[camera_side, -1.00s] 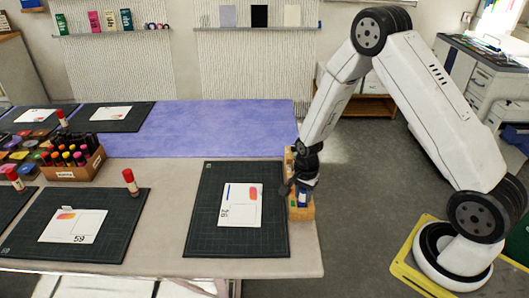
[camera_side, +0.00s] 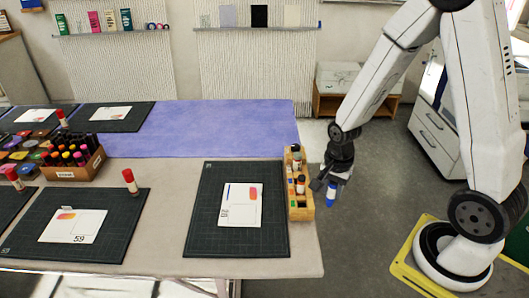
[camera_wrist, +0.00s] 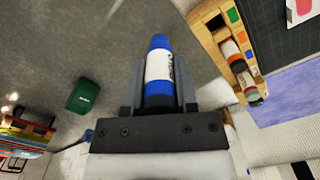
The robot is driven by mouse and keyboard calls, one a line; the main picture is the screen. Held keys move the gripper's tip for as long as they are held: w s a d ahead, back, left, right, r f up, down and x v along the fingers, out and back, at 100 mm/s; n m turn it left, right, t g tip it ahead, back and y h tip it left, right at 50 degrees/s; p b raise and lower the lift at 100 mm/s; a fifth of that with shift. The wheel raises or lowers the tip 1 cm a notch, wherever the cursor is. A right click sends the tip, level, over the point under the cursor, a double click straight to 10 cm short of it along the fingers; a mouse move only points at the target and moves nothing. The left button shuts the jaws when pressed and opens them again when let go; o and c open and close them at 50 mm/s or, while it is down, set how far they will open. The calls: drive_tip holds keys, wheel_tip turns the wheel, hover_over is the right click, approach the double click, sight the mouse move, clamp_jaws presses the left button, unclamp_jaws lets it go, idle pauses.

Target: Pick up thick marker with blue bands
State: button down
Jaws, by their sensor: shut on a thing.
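The thick marker with blue bands (camera_wrist: 158,70) has a white label with dark lettering, a blue end and a blue band. My gripper (camera_wrist: 158,92) is shut on it, with one finger on each side. In the side view the marker (camera_side: 332,194) hangs below my gripper (camera_side: 335,180), just right of the table's right edge and over the floor. The wooden marker rack (camera_side: 306,212) stands left of it on the table edge, apart from the marker. The rack also shows in the wrist view (camera_wrist: 208,15), with other markers in it.
A dark cutting mat (camera_side: 208,235) with a printed card (camera_side: 241,205) lies left of the rack. A wooden box of markers (camera_side: 88,168) and a red glue stick (camera_side: 130,181) are farther left. The purple cloth (camera_side: 220,125) is bare.

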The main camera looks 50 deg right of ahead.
drive_tip(key=shift+s+a+r, duration=0.1)
drive_tip(key=shift+s+r, duration=0.2)
drive_tip(key=shift+s, duration=0.4)
drive_tip(key=shift+s+a+r, duration=0.15)
drive_tip(key=shift+s+r, duration=0.2)
drive_tip(key=shift+s, duration=0.4)
drive_tip(key=shift+s+a+r, duration=0.1)
drive_tip(key=shift+s+r, duration=0.2)
drive_tip(key=shift+s, duration=0.4)
drive_tip(key=shift+w, duration=0.1)
drive_tip(key=w+d+n, duration=0.2)
drive_tip(key=w+d, duration=0.2)
drive_tip(key=w, duration=0.6)
drive_tip(key=w+d+f+n, duration=0.1)
drive_tip(key=w+d, duration=0.4)
drive_tip(key=w, duration=0.5)
drive_tip(key=shift+w+d+f+n, duration=0.15)
drive_tip(key=shift+w+n, duration=0.25)
drive_tip(key=shift+n, duration=0.4)
drive_tip(key=shift+f, duration=0.15)
drive_tip(key=shift+f, duration=2.6)
drive_tip(key=shift+f, duration=1.95)
